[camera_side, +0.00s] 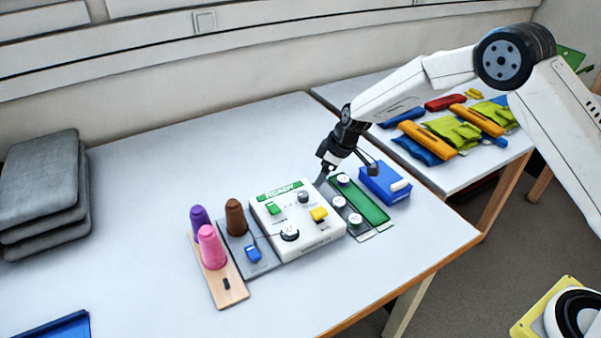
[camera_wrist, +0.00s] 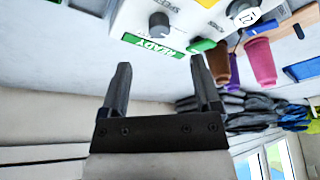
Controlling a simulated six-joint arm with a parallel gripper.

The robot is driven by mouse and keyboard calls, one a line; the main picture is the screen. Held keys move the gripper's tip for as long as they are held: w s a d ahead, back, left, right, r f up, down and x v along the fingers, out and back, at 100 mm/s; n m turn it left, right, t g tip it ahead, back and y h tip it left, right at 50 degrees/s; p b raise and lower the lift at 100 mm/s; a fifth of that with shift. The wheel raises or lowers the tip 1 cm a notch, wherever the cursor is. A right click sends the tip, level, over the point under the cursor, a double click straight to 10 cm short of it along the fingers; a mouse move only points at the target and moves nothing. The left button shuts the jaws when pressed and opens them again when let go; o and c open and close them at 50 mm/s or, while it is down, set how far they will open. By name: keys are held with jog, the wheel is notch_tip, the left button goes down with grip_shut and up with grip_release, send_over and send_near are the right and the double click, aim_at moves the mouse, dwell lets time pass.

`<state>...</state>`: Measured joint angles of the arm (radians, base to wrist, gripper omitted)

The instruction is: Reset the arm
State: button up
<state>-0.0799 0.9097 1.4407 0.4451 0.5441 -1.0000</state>
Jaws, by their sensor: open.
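My gripper (camera_side: 347,174) is open and empty, at the end of my arm reaching in from the right. In the side view it hangs by the back right corner of a white control box (camera_side: 322,231), near a green strip (camera_side: 366,202) with white round knobs. I cannot tell its exact height above the table. In the wrist view both fingers (camera_wrist: 160,64) are spread with nothing between them. The control box (camera_wrist: 134,18) lies past the fingertips there, with its green READY label (camera_wrist: 153,46) facing up. Its yellow and green buttons and dark knobs show in the side view.
A blue box (camera_side: 378,190) stands right of the strip. Purple, pink and brown cones (camera_side: 235,217) stand left of the control box. Grey folded pads (camera_side: 42,190) are stacked at far left. Coloured packets (camera_side: 425,145) lie on a second table. The white table's left middle is clear.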

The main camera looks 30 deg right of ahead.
jog(key=s+d+r+m+h, duration=0.1)
jog(key=s+d+r+m, duration=0.1)
jog(key=s, duration=0.7)
jog(key=s+d+r+m+h, duration=0.1)
jog(key=s+d+r+m, duration=0.2)
jog(key=s, duration=0.7)
jog(key=s+d+r+m, duration=0.3)
jog(key=s, duration=0.7)
jog(key=shift+s+d+r+h, duration=0.25)
jog(key=shift+d+r+h, duration=0.05)
jog(key=shift+r+h, duration=0.1)
